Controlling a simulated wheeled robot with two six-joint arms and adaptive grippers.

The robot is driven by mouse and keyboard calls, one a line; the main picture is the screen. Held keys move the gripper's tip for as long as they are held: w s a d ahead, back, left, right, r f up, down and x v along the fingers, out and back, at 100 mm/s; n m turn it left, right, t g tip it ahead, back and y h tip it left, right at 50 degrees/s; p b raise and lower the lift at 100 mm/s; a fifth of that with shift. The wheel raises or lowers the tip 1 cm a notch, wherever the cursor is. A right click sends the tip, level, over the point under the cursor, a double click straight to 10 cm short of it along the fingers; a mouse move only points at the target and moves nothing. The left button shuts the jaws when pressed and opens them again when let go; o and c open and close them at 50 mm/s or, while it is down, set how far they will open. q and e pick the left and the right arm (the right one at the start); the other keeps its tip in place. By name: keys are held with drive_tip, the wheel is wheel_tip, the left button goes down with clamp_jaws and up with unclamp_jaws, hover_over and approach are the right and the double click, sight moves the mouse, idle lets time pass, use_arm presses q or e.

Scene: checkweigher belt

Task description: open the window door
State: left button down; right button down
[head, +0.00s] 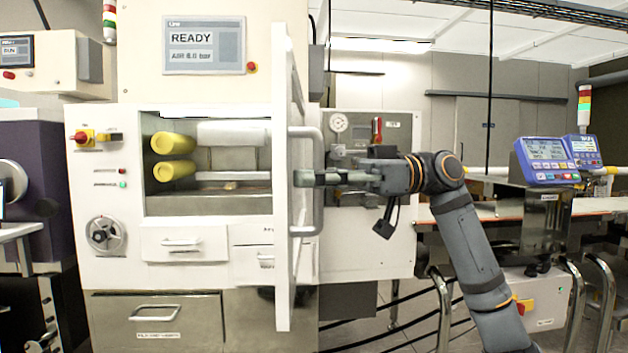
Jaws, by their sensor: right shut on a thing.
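The window door (283,250) is a tall white framed panel. It is swung out from the white machine and shows nearly edge-on. Its handle (319,211) is a light grey bar on the right side of the door. My right gripper (308,178) reaches in from the right and is shut on the handle, about midway along it. The window opening (218,205) behind the door is uncovered on the left, with two yellow-ended rollers (173,171) inside. My left gripper is not in view.
The machine has a READY screen (205,46) above and drawers (185,243) below. A grey panel with a gauge (338,122) stands behind my right gripper. A conveyor with a blue display (546,158) and curved metal rails (442,305) is at the right.

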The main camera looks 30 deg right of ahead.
drive_tip(key=shift+w+r, duration=0.1)
drive_tip(key=c, duration=1.6)
unclamp_jaws()
drive_tip(key=shift+c, duration=0.2)
drive_tip(key=shift+d, duration=0.1)
drive_tip(key=v, duration=1.1)
drive_tip(key=shift+d, duration=0.4)
